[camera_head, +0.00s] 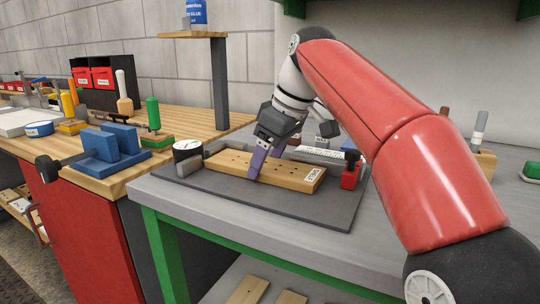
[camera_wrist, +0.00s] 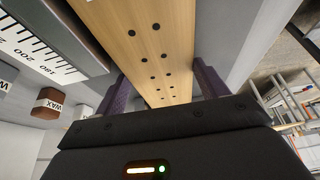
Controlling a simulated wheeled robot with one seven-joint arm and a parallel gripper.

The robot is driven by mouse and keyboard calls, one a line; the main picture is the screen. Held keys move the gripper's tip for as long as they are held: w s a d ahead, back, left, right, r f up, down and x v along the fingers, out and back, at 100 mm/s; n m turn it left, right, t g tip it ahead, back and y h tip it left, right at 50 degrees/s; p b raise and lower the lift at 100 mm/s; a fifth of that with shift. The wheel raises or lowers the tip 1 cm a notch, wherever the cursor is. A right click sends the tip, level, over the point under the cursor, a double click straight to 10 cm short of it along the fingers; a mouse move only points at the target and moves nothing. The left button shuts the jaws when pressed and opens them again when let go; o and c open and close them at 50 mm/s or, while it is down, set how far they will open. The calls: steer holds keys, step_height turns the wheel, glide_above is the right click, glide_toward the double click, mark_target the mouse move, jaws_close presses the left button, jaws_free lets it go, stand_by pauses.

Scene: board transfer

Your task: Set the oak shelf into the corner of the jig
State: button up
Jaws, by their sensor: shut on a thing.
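The oak shelf (camera_head: 285,174) is a long light-wood board with rows of dark holes and a white label at its right end. It lies low over the dark plate of the jig (camera_head: 320,213); I cannot tell if it touches. My gripper (camera_head: 266,162) is shut across its width, with one purple finger on each long side. In the wrist view the shelf (camera_wrist: 150,45) runs between the purple fingers of my gripper (camera_wrist: 160,90). The jig's ruled fence (camera_head: 322,154) is behind the shelf. Its left end is near a grey stop (camera_head: 190,165); contact there is unclear.
A red clamp (camera_head: 349,175) stands at the shelf's right end. A wooden bench (camera_head: 100,183) with blue blocks (camera_head: 100,146) lies left. A brown wax block (camera_wrist: 48,103) shows in the wrist view. The plate's front is clear.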

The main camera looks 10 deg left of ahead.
steer(key=shift+w+a, duration=0.1)
steer(key=shift+a, duration=0.2)
steer(key=shift+w+d+p, duration=0.1)
steer(key=shift+w+p, duration=0.15)
steer(key=shift+p, duration=0.1)
steer(key=shift+f, duration=0.1)
stand_by(1.2)
steer(key=o, duration=1.2)
steer(key=shift+w, duration=0.1)
steer(key=v, duration=0.6)
steer(key=shift+r, duration=0.45)
steer(key=shift+d+r, duration=0.2)
steer(key=shift+r, duration=0.15)
